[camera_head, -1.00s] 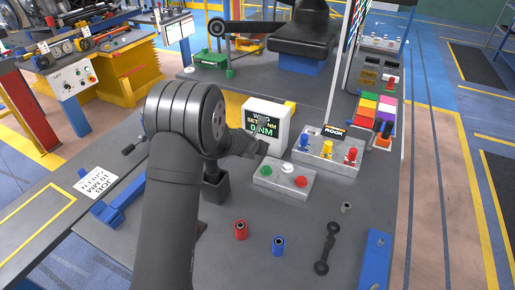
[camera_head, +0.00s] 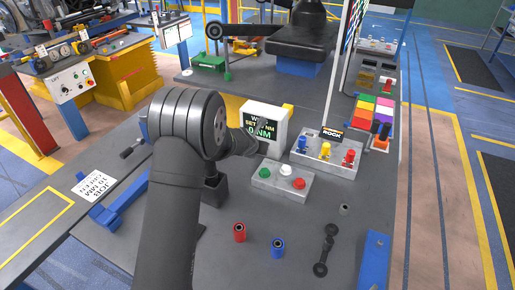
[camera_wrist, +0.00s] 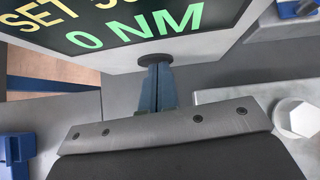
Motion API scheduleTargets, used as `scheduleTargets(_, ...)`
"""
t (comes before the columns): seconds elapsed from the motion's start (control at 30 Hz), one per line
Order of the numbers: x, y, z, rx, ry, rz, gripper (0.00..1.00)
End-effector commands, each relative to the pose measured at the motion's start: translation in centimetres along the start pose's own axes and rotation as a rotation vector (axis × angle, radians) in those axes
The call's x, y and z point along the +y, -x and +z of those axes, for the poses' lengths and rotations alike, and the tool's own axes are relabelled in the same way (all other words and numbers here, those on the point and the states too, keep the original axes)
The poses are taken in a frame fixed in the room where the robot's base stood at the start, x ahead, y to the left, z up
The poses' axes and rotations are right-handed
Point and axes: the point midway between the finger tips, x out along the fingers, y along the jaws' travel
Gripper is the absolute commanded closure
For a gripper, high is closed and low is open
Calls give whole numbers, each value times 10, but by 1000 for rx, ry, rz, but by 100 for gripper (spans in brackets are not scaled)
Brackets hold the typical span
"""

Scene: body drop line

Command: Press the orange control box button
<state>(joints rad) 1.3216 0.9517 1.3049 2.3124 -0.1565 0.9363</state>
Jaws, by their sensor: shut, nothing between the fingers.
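A grey control box (camera_head: 258,181) on the bench carries a green button (camera_head: 264,173), a white button (camera_head: 286,170) and a red button (camera_head: 299,184). My gripper reaches in behind the box, in front of a white display (camera_head: 278,133). In the wrist view its fingers (camera_wrist: 156,88) are together and empty, just below the display's lower edge. I cannot tell whether they touch it. A white hex-shaped piece (camera_wrist: 297,117) sits at right there.
A grey box with blue, yellow and red levers (camera_head: 325,163) stands behind and right of the button box. A red socket (camera_head: 239,232), a blue socket (camera_head: 278,248) and a dark wrench (camera_head: 325,250) lie in front. Bare bench lies between them.

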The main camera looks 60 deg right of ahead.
Motion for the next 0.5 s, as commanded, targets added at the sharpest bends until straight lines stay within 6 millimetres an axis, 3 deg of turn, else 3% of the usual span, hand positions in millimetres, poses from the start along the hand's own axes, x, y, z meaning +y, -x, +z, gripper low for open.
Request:
scheduleTargets(0.13,0,17,10,-18,-1,5,100)
scheduleTargets(0.5,0,77,3,-9,-1,1,100)
